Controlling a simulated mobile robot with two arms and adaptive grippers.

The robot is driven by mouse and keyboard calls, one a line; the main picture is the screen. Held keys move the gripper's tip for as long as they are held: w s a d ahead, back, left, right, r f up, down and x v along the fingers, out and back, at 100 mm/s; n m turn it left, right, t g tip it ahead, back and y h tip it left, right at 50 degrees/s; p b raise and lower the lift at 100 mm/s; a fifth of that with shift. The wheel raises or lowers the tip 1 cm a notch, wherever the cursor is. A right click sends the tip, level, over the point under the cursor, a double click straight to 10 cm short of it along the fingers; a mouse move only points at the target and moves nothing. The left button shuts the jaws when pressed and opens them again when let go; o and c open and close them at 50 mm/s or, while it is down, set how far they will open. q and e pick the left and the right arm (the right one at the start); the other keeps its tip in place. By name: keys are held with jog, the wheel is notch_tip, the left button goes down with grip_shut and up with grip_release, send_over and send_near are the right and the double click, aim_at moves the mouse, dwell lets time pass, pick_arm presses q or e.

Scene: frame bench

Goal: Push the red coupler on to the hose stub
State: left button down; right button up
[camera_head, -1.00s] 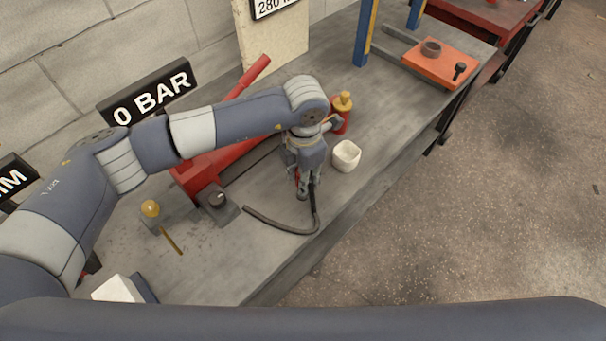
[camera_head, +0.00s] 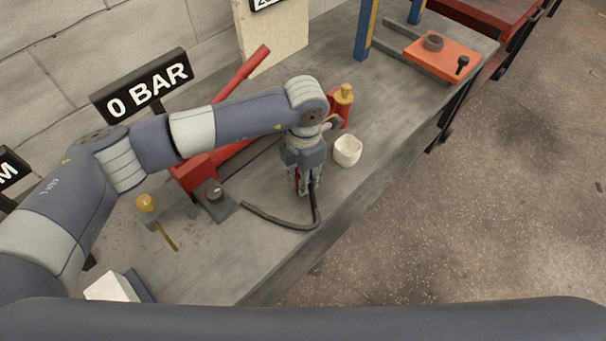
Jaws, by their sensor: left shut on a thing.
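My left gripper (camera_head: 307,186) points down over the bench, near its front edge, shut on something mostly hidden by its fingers. A sliver of red, apparently the red coupler (camera_head: 297,179), shows at the fingers. A black hose (camera_head: 285,222) curves along the bench and rises to the gripper, where its end is hidden. I cannot make out a separate hose stub or whether the coupler touches it. A red cylinder with a yellow top (camera_head: 344,100) stands behind the gripper, partly covered by my arm. My right gripper is not in view.
A white cup (camera_head: 347,151) stands just right of the gripper. The red pump with its long handle (camera_head: 240,76) lies behind my left arm. A yellow-knobbed part (camera_head: 146,203) is at left, and an orange plate (camera_head: 443,58) at the back right. Bare bench (camera_head: 215,260) lies in front.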

pick_arm(q)
jog(key=shift+f+b, duration=0.4)
jog(key=shift+f, duration=0.1)
jog(key=c, duration=1.2)
grip_release()
notch_tip(320, 180, up, 12)
jog(key=shift+s+r, duration=0.1)
jog(key=shift+s, duration=0.05)
jog(key=shift+d, duration=0.15)
